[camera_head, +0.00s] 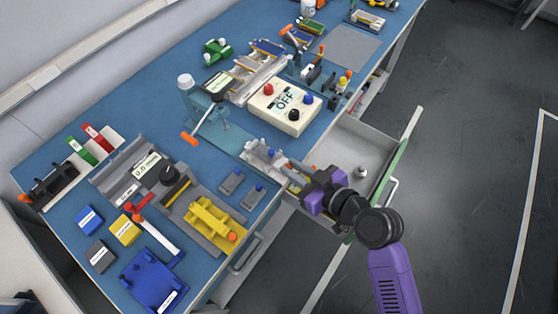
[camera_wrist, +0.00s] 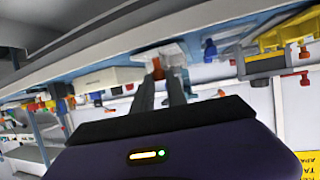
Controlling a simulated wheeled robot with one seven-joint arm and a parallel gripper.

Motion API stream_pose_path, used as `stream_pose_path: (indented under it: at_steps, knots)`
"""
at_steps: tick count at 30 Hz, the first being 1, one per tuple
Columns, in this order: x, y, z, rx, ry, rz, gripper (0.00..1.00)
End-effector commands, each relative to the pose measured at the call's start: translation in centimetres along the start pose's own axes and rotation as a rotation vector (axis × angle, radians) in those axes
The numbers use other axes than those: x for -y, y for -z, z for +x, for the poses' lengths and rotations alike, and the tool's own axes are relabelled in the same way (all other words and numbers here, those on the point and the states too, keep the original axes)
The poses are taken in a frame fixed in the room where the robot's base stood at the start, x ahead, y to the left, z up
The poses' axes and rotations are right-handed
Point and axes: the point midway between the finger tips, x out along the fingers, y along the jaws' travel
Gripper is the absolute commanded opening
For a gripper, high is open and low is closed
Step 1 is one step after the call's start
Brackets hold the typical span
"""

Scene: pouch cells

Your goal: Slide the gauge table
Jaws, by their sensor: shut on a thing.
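A gauge stand (camera_head: 205,108) with a lever and orange handle (camera_head: 190,139) stands near the table's front edge. A pale metal sliding table (camera_head: 262,155) sits at its foot, near the edge; a pale block also shows beyond my fingers in the wrist view (camera_wrist: 172,52). My gripper (camera_head: 292,172) reaches in from the front right, low at the edge. In the wrist view its two dark fingers (camera_wrist: 166,82) are shut on an orange-red knob (camera_wrist: 157,69) in front of the pale block. How far the table has slid is hard to tell.
An open drawer (camera_head: 352,150) lies below and beside my arm. A control box marked OFF (camera_head: 283,107) stands behind the gripper. Open floor is at the right.

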Motion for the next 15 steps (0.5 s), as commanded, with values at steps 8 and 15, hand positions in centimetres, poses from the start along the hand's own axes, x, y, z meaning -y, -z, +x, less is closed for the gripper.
stream_pose_path:
  at_steps: [8,15]
  knots:
    - [-0.23,-0.29,-0.40,0.006,-0.004,0.001,0.00]
    - [-0.16,-0.24,-0.33,0.005,-0.002,0.001,0.40]
